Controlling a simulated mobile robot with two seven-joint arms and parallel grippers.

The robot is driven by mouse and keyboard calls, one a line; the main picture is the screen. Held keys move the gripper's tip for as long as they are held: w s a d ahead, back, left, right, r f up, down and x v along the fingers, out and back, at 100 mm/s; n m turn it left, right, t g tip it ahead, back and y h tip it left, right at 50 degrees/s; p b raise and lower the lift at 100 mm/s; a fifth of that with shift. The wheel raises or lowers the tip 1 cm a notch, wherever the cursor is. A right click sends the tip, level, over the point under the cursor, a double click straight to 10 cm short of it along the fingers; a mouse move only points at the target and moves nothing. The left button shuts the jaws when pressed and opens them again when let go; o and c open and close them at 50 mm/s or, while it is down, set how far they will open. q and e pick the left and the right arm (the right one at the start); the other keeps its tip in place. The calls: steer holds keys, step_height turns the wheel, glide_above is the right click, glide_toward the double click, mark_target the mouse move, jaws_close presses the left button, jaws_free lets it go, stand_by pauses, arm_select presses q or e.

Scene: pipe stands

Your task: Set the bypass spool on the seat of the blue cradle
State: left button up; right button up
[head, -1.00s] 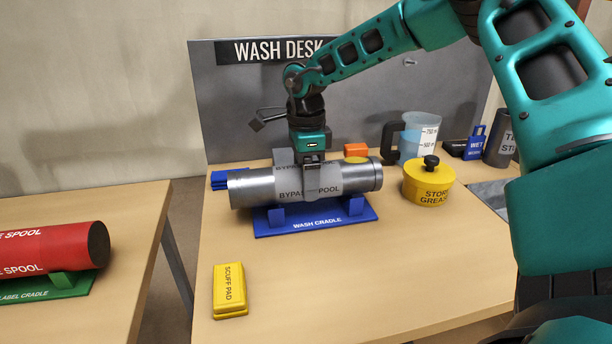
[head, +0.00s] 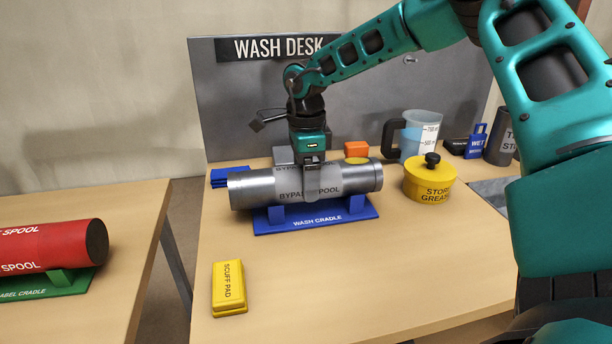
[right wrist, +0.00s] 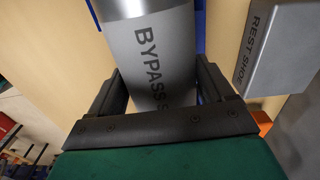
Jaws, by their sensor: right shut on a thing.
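The grey bypass spool (head: 255,188) lies level along the blue wash cradle (head: 315,220) on the wash desk. Its underside is at the cradle's two upright supports; I cannot tell whether it bears on them or hangs just above. My right gripper (head: 312,175) comes down from above and is shut on the middle of the spool. In the right wrist view the spool (right wrist: 160,55) passes between the two black fingers (right wrist: 160,88), and its label is partly covered. The cradle's seat is hidden under the spool. My left gripper is not in view.
A grey rest shoe (right wrist: 280,45) stands close behind the spool. A yellow scuff pad (head: 229,287) lies in front. A red spool (head: 45,245) rests on the left table.

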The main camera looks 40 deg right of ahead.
steer(key=shift+f+b, duration=0.3)
steer(key=shift+b, duration=0.15)
stand_by(0.4)
steer(key=o, duration=1.2)
steer(key=shift+o, duration=0.2)
steer(key=shift+o, duration=1)
steer(key=shift+f, duration=0.1)
steer(key=shift+s+f, duration=0.1)
steer(key=shift+r, duration=3.9)
